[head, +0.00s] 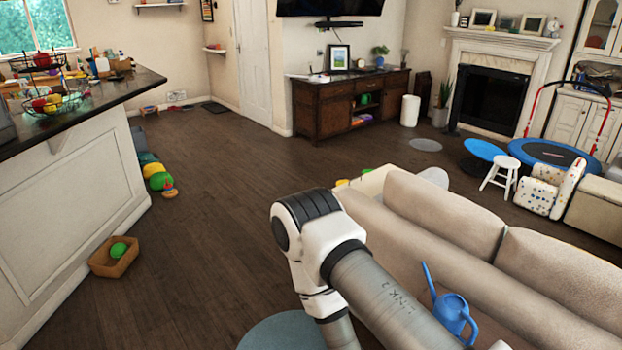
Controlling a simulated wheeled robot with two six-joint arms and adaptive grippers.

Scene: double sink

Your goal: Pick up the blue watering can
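The blue watering can (453,312) is at the lower right of the head view, behind the beige sofa (418,237). Its long thin spout points up and to the left, and its handle loops at the right. The surface under it is partly hidden. One of my arms crosses the bottom centre, with its grey link passing just left of the can and covering part of the space beside it. Neither gripper shows in this view.
A kitchen counter (75,120) with fruit baskets stands at the left. A small brown box (114,257) with a green ball lies on the floor near it. A round blue-grey mat (283,331) is at the bottom. The wooden floor between counter and sofa is mostly clear.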

